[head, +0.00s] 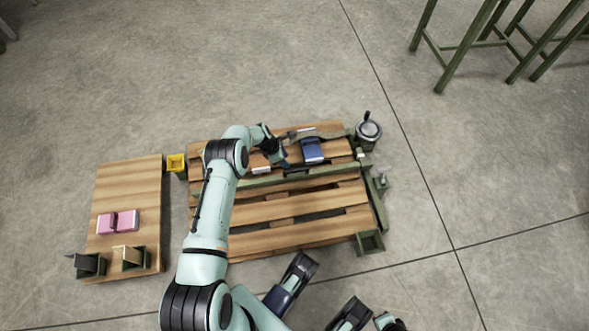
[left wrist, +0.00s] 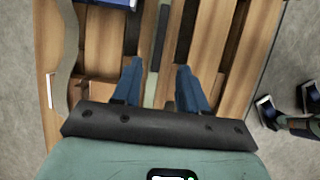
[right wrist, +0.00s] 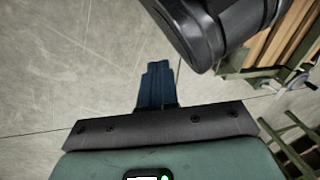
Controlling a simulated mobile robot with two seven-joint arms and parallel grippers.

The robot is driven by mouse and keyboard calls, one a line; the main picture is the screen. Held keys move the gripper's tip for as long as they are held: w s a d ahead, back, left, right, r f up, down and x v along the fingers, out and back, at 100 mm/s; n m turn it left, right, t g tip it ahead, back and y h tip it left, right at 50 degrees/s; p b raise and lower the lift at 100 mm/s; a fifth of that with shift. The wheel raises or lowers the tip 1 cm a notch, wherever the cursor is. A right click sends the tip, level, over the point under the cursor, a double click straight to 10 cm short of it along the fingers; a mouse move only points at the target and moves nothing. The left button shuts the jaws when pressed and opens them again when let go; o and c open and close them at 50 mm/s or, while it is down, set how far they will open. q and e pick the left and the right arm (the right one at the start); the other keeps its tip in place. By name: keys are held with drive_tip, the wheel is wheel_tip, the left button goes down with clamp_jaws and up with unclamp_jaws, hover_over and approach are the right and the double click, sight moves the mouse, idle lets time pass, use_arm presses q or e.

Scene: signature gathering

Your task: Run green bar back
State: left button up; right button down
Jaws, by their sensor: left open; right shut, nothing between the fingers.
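The green bar (head: 330,167) lies across the slatted wooden bench (head: 270,238), running left to right behind its middle. In the left wrist view the bar (left wrist: 151,85) runs up the picture between my blue fingers. My left gripper (head: 286,164) is over the bar, open, with a finger on either side in its wrist view (left wrist: 160,68). I cannot tell whether the fingers touch the bar. My right gripper (right wrist: 157,68) is shut and empty over bare floor, away from the bench.
A blue book (head: 312,150) lies behind the bar, beside a grey curved strip (head: 330,138). A pot-like device with a handle (head: 368,131) stands at the bench's back right corner. A low wooden table (head: 128,187) with a pink book (head: 104,224) stands left. A yellow box (head: 176,163) sits between them.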

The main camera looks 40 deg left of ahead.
sight(295, 170)
use_arm(q)
drive_tip(key=b+x, duration=0.4)
drive_tip(key=x, duration=0.5)
drive_tip(key=shift+f, duration=0.15)
drive_tip(key=shift+w+d+f, duration=0.15)
drive_tip(key=shift+f, duration=0.2)
use_arm(e)
drive_tip(key=s+d+f+g, duration=0.1)
drive_tip(key=s+f+g, duration=0.2)
drive_tip(key=s+f, duration=0.3)
drive_tip(key=s, duration=0.3)
drive_tip(key=shift+m, duration=0.3)
drive_tip(key=shift+s+d, duration=0.1)
use_arm(q)
clamp_jaws()
